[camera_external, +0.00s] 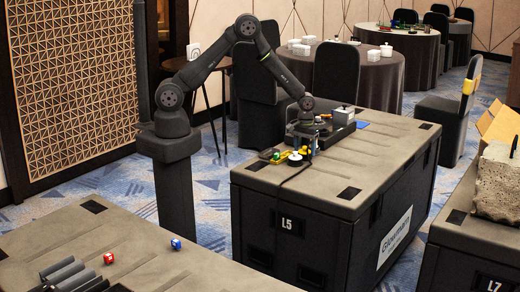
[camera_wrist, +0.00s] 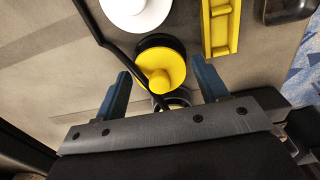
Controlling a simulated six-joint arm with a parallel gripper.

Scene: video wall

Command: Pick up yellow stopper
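The yellow stopper (camera_wrist: 161,66) is a round yellow disc with a raised knob, seen from above in the wrist view. A dark round edge shows behind it. My gripper (camera_wrist: 162,76) is open, with one blue finger on each side of the stopper's near part and a gap on both sides. In the external view my gripper (camera_external: 302,152) hangs low over the grey case top, close to the small yellow and white items. I cannot tell its exact height above the stopper.
A white round object (camera_wrist: 137,12) lies beyond the stopper. A yellow slotted bar (camera_wrist: 221,28) lies to its right, and a black cable (camera_wrist: 92,22) runs past its left. The case top (camera_external: 383,150) is bare toward the right. A green item (camera_external: 275,155) lies at left.

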